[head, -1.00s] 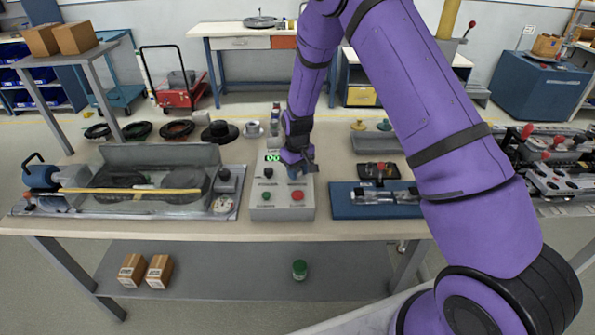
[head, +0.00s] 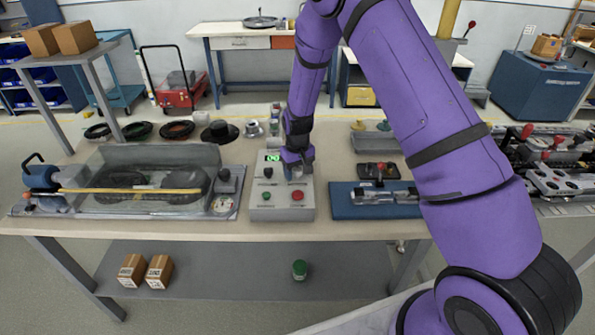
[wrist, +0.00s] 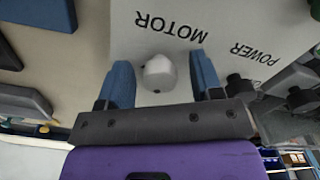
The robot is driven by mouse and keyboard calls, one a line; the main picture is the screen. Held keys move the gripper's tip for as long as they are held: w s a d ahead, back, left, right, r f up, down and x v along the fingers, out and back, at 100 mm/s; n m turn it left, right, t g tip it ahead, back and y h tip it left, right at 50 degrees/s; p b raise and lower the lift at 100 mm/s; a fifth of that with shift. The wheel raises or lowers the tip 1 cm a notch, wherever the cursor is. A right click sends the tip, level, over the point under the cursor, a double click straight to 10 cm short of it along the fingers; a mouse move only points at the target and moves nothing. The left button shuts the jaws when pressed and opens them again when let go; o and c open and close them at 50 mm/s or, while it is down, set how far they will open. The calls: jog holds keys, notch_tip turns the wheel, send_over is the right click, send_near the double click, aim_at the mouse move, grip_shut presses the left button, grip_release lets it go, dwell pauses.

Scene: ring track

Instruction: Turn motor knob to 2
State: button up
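The grey control box (head: 260,213) stands on the bench, with a lit green display (head: 272,158), a black knob (head: 268,172), a green button (head: 264,196) and a red button (head: 297,196). My gripper (head: 296,176) is over the box's upper right. In the wrist view, the pale motor knob (wrist: 158,73) lies beside the word MOTOR, between the two blue fingers of my gripper (wrist: 163,80). There is a gap on each side, so the gripper is open and not pressing it.
A belt-drive unit (head: 150,155) stands left of the box. A blue plate (head: 345,208) with a clear fixture is close on the right. Several dark rings and hubs (head: 178,130) lie behind on the left. The bench front strip is narrow.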

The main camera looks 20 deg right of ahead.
notch_tip(320, 180, up, 11)
dwell(0.8)
jog(key=shift+f, duration=0.1)
notch_tip(320, 180, up, 12)
jog(key=t, duration=0.1)
send_over(298, 169)
jog(key=s+d, duration=0.2)
jog(key=s, duration=0.3)
jog(key=s+d+r+t, duration=0.1)
jog(key=s+d+r, duration=0.1)
jog(key=s+r, duration=0.8)
jog(key=s+d+r+m+t, duration=0.1)
jog(key=s+r, duration=0.3)
jog(key=s, duration=0.7)
jog(key=s+d+r+t, duration=0.1)
jog(key=s+r, duration=0.3)
jog(key=s, duration=0.7)
jog(key=shift+s+d+m+t, duration=0.3)
jog(key=shift+d+m+t, duration=0.1)
jog(key=shift+t, duration=0.2)
